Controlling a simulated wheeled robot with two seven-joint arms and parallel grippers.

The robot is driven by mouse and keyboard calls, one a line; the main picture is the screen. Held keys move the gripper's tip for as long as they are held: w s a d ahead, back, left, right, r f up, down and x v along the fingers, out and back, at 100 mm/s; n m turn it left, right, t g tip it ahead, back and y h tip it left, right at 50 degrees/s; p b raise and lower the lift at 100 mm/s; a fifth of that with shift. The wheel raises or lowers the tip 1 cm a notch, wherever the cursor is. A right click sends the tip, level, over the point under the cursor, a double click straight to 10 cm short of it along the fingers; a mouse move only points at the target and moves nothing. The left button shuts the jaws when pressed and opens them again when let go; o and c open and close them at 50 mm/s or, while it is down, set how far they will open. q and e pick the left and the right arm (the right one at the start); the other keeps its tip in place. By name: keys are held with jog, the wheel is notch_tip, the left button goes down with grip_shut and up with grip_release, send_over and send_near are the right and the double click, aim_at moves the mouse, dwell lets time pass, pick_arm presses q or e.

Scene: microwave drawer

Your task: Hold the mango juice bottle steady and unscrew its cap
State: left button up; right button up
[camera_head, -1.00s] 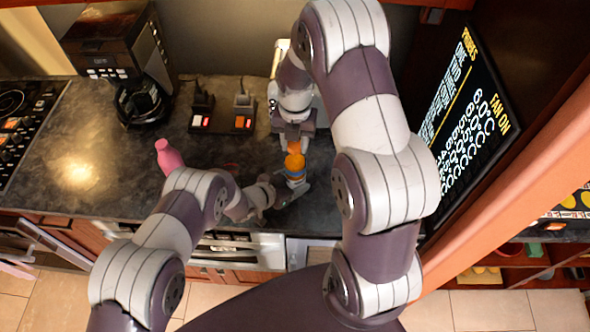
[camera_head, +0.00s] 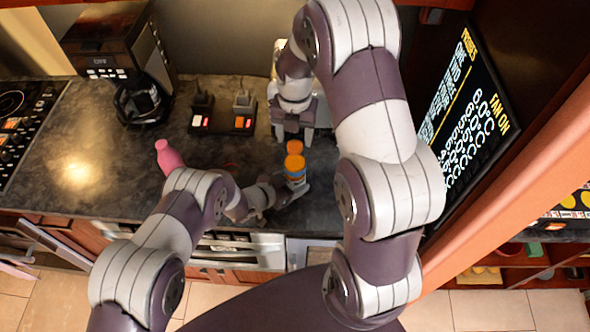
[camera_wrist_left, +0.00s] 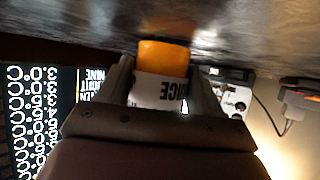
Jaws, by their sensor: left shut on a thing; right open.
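The mango juice bottle (camera_head: 296,165) stands on the dark counter, with an orange body and a blue band. Its orange cap (camera_head: 295,147) shows at the top; I cannot tell how loose it is. My left gripper (camera_head: 292,188) is shut on the lower part of the bottle. In the left wrist view the bottle (camera_wrist_left: 163,58), with orange and a white label with dark letters, sits between the two fingers. My right gripper (camera_head: 294,137) is open just behind the cap, and its fingers look apart from it. My right arm crosses the view to the right of the bottle.
A pink bottle (camera_head: 168,157) stands on the counter (camera_head: 110,185) to the left. A coffee maker (camera_head: 125,65) is at the back left. Two small devices with lit switches (camera_head: 222,121) are behind. A dark display panel (camera_head: 470,110) stands at right.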

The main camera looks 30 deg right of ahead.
aim_at(295, 145)
jog(key=shift+r, duration=1)
notch_tip(295, 145, up, 2)
jog(key=m, duration=0.4)
jog(key=shift+m, duration=0.3)
notch_tip(295, 145, down, 7)
jog(key=shift+f, duration=0.15)
